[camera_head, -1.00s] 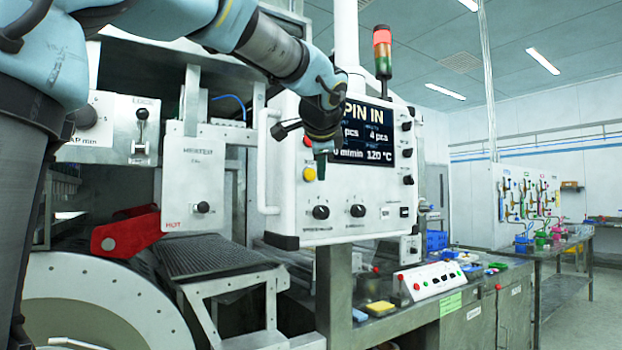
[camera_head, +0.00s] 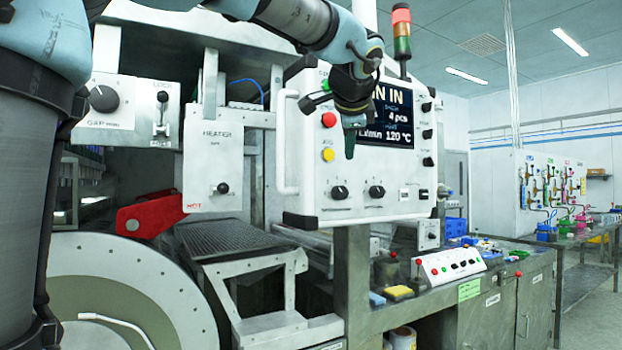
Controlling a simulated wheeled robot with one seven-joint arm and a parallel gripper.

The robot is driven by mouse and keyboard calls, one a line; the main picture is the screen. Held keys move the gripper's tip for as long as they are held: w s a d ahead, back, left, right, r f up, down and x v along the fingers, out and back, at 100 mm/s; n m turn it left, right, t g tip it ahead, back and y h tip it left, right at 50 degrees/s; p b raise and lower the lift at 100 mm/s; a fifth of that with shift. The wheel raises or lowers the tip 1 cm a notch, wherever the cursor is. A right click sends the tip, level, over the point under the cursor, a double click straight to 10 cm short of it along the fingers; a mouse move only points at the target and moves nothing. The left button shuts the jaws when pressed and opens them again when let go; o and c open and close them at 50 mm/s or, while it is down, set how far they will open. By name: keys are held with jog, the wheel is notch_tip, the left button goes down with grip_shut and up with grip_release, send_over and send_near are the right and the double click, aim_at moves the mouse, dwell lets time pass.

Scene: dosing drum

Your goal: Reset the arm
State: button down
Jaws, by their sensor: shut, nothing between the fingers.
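My arm reaches across the top of the view from the left. My gripper (camera_head: 349,150) hangs pointing down in front of the white control panel (camera_head: 310,200), covering part of its display (camera_head: 398,125). Its narrow tip is shut with nothing in it. The tip appears over the panel's face, right of the red and yellow buttons; I cannot tell how far it is from the panel.
A white heater box (camera_head: 212,160) with a knob, a red bracket (camera_head: 150,213) and a large drum (camera_head: 120,290) are at left. A sloped grate (camera_head: 225,238) is below. A small button console (camera_head: 450,265) sits on the bench at right. Open floor lies far right.

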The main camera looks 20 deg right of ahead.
jog(key=w+a+f+n+g+y, duration=0.2)
jog(key=a+f+n, duration=0.2)
jog(key=a+f, duration=0.65)
jog(key=w+a+f+n+g+y, duration=0.3)
jog(key=a+f, duration=0.4)
jog(key=f, duration=0.7)
jog(key=s+a+f+n+g, duration=0.2)
jog(key=s+a+f+n, duration=0.4)
jog(key=a+f, duration=0.3)
jog(key=s+a+f+n+g, duration=0.2)
jog(key=s+a+f+n, duration=0.5)
jog(key=a+f, duration=0.2)
jog(key=shift+s+a+f+h, duration=0.3)
jog(key=shift+s+f, duration=0.1)
jog(key=shift+f, duration=0.25)
jog(key=shift+w, duration=0.1)
dwell(1.8)
